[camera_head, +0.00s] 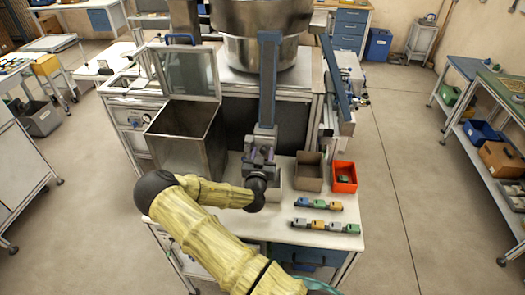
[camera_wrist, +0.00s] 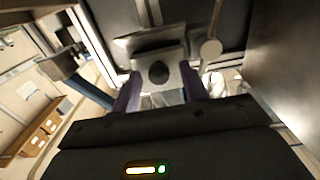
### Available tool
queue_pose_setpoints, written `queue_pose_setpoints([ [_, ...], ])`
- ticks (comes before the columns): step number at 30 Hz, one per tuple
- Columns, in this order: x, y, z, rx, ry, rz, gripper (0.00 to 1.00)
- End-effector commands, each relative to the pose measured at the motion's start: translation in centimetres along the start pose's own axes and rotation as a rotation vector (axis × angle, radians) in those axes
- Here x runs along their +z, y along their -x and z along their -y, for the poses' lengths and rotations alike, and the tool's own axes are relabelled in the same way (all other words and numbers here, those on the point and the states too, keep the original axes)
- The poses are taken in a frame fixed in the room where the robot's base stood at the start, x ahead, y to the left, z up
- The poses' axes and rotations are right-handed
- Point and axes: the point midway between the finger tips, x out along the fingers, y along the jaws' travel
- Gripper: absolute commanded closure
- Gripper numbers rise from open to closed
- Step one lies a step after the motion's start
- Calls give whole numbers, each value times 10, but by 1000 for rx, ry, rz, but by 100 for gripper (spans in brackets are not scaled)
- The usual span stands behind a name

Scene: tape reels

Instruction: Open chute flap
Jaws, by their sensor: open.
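My gripper (camera_head: 260,142) is at the middle of the worktable, in front of the blue-grey post under the large metal bowl. In the wrist view my gripper (camera_wrist: 158,86) has its two purple fingers apart, with nothing held between them. A pale metal plate with a dark round knob (camera_wrist: 158,72) shows just beyond and between the fingertips. It may be the chute flap, but I cannot tell for certain. I cannot tell whether the fingers touch it. In the head view my gripper and the post hide this spot.
An open metal bin (camera_head: 183,137) stands left of my gripper, with a framed clear panel (camera_head: 190,73) upright behind it. A brown box (camera_head: 309,171) and an orange-red box (camera_head: 344,177) stand to the right. Several small coloured blocks (camera_head: 318,205) lie in rows in front.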

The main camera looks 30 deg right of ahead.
Motion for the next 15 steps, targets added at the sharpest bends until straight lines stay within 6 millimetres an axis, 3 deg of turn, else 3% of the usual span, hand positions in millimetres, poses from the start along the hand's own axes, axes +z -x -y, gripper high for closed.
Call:
queue_pose_setpoints([
  [9, 0, -3, 0, 0, 1, 0, 56],
  [15, 0, -3, 0, 0, 0, 0, 95],
])
